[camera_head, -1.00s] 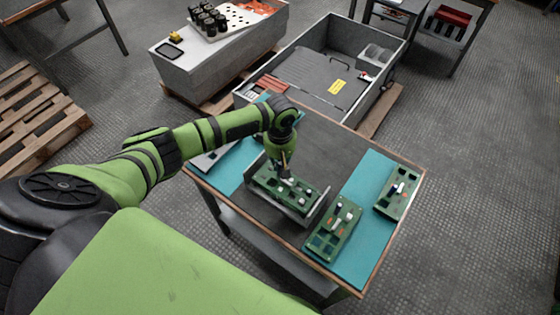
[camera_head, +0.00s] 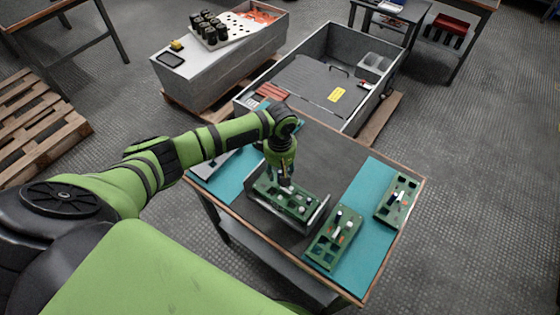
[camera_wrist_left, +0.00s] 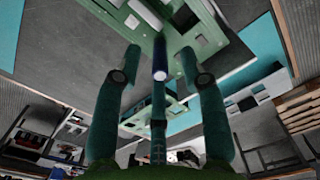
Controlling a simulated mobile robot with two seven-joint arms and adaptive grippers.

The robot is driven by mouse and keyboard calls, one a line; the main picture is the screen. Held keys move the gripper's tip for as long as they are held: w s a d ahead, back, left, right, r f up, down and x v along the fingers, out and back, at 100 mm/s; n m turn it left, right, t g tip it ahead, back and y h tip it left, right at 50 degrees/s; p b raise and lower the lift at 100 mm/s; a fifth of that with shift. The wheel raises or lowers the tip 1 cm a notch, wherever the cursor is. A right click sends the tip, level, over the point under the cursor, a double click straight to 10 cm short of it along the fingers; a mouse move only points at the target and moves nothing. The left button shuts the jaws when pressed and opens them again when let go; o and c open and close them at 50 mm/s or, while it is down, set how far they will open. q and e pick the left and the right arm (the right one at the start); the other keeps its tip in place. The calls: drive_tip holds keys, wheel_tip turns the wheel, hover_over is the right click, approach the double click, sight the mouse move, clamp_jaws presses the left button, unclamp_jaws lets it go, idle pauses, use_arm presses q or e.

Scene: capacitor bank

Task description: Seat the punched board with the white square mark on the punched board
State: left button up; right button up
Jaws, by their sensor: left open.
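My left gripper (camera_head: 285,184) is over a green punched board (camera_head: 301,209) in a grey tray on the table. In the left wrist view the fingers of my left gripper (camera_wrist_left: 160,62) are apart, and a dark blue cylinder with a pale end (camera_wrist_left: 160,58) shows between them; I cannot tell whether they touch it. A second green board (camera_head: 322,249) lies at the table's front with small white and dark parts on it. A third green board (camera_head: 387,211) lies near the right edge. I cannot tell which board bears the white square mark. My right gripper is out of view.
The boards at the front and right lie on a teal mat (camera_head: 366,226); the grey tray's raised wall (camera_head: 318,216) stands beside the board in it. A large open grey bin (camera_head: 290,108) stands behind the table. A pale box (camera_head: 200,75) with black cylinders is at the back left.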

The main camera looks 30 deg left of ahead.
use_arm(q)
wheel_tip(320, 180, up, 12)
drive_tip(key=s+d+f+m+t+h, duration=0.2)
drive_tip(key=s+d+f+m, duration=0.5)
drive_tip(key=s+d+m, duration=0.25)
drive_tip(key=s+a+r+m+t+y, duration=0.1)
drive_tip(key=s+a+m, duration=0.2)
drive_tip(key=s, duration=0.4)
drive_tip(key=s+a+m+t+y, duration=0.1)
drive_tip(key=s+a+m, duration=0.15)
drive_tip(key=s, duration=0.35)
wheel_tip(320, 180, down, 24)
drive_tip(key=s+g+b, duration=0.1)
drive_tip(key=g+b, duration=0.1)
drive_tip(key=s+a+f+g+b, duration=0.1)
drive_tip(key=s+a+f+b, duration=0.1)
drive_tip(key=s+f, duration=1.4)
drive_tip(key=shift+s+a+f, duration=0.3)
drive_tip(key=shift+a+f, duration=0.1)
drive_tip(key=shift+f, duration=0.25)
